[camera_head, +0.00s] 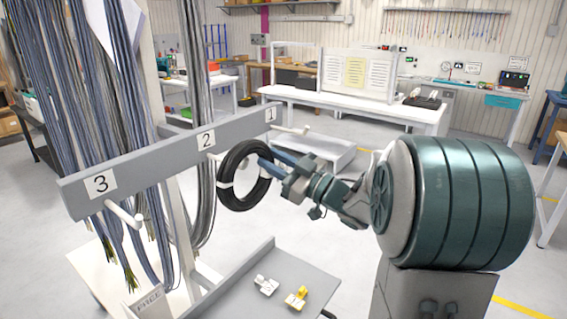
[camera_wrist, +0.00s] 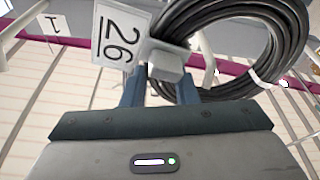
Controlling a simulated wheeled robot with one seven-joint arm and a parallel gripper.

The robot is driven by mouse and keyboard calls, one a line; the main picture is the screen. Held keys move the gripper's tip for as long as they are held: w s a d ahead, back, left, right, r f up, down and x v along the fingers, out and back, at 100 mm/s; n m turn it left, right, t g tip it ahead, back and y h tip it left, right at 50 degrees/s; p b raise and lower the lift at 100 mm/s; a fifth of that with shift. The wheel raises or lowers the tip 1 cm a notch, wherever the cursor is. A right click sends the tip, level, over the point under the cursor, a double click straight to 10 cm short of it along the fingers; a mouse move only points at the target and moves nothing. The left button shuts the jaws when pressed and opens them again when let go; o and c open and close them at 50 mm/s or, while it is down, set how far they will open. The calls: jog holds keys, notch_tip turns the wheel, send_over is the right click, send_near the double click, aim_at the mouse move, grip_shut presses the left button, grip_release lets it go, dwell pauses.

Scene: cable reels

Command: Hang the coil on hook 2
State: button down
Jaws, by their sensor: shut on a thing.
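The black coil (camera_head: 222,187) hangs upright in front of the grey rail (camera_head: 150,153), just below and right of the label 2 (camera_head: 206,139). My gripper (camera_head: 268,160) is shut at the coil's upper right side. In the wrist view, my gripper (camera_wrist: 160,80) is closed on a grey block beside the coil (camera_wrist: 290,45), with a white tag reading 26 (camera_wrist: 120,38). Hook 2 (camera_head: 214,157) shows as a short pale piece at the coil's left edge; the rest is hidden. A pale bar (camera_wrist: 207,62) shows by the coil in the wrist view. I cannot tell whether the hook passes through the ring.
Hook 3 (camera_head: 124,213) and hook 1 (camera_head: 292,130) stick out from the rail and are empty. Long cable bundles (camera_head: 115,90) hang behind it. A grey tray (camera_head: 310,275) below holds white and yellow pieces.

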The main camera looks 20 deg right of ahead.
jog(key=shift+w+a+f+b, duration=0.55)
jog(key=shift+w+a+f, duration=0.1)
jog(key=shift+w, duration=0.25)
jog(key=shift+w+a+f+b, duration=0.55)
jog(key=shift+w+a+f, duration=0.1)
jog(key=shift+w, duration=0.25)
jog(key=shift+c, duration=2.1)
grip_release()
jog(key=shift+f, duration=0.1)
jog(key=shift+s+d, duration=0.1)
jog(key=shift+s, duration=0.05)
jog(key=s+d, duration=0.6)
jog(key=s, duration=0.2)
jog(key=shift+s+d+b, duration=0.15)
jog(key=shift+s+b, duration=0.2)
jog(key=shift+b, duration=0.1)
